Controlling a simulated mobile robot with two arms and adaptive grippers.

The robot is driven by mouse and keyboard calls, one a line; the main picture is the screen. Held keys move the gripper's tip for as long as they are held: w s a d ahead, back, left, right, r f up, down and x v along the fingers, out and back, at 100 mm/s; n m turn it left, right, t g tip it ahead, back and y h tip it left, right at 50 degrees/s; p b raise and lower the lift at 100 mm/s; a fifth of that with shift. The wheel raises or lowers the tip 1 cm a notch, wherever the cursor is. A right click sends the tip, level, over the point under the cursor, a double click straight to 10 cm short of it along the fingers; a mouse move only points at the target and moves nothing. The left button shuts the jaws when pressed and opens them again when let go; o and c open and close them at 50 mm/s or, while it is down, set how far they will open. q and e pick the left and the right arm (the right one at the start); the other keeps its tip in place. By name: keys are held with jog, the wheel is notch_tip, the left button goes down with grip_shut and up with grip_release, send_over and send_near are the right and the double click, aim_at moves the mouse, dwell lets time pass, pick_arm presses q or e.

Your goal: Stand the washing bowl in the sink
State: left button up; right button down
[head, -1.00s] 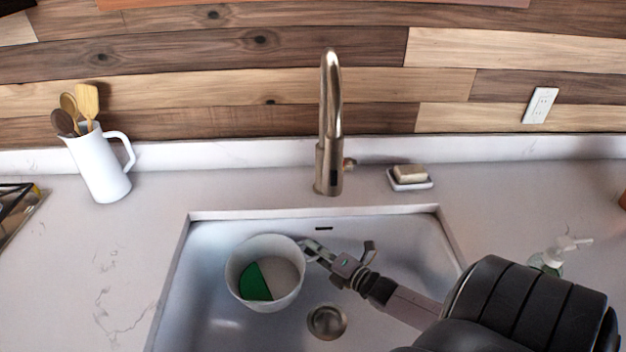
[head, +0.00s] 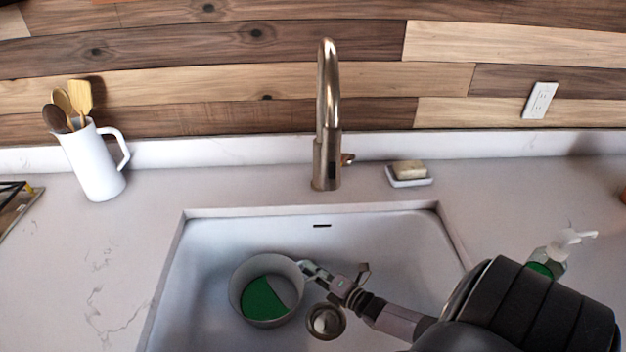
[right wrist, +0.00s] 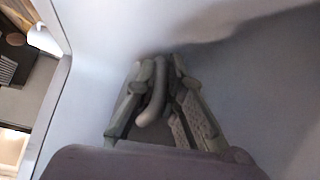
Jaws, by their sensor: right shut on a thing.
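The washing bowl (head: 237,291) is round and white, with something green inside it. It is inside the white sink (head: 395,235), left of the drain (head: 326,321), and looks about upright. Whether its base touches the sink floor cannot be told. My right gripper (head: 308,268) reaches in from the right and is shut on the right side of the bowl's rim. In the right wrist view, the fingers (right wrist: 160,75) close around a curved grey piece; most of the bowl does not show there. My left gripper is not in view.
The tap (head: 327,130) stands behind the sink. A soap dish (head: 410,182) with a bar lies to its right. A white jug (head: 92,165) with utensils stands on the left. A soap pump bottle (head: 548,262) is right of the sink, beside my arm.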

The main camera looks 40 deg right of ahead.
jog(key=c, duration=1.7)
grip_release()
jog(key=shift+s+r, duration=0.1)
jog(key=shift+s, duration=0.3)
jog(key=s, duration=0.1)
jog(key=s+p, duration=0.1)
jog(key=s, duration=0.1)
jog(key=s+p, duration=0.1)
jog(key=s, duration=0.1)
jog(key=shift+s+d+r, duration=0.15)
jog(key=shift+d+r, duration=0.05)
jog(key=shift+r, duration=0.1)
jog(key=shift+s+p, duration=0.35)
jog(key=shift+s, duration=0.35)
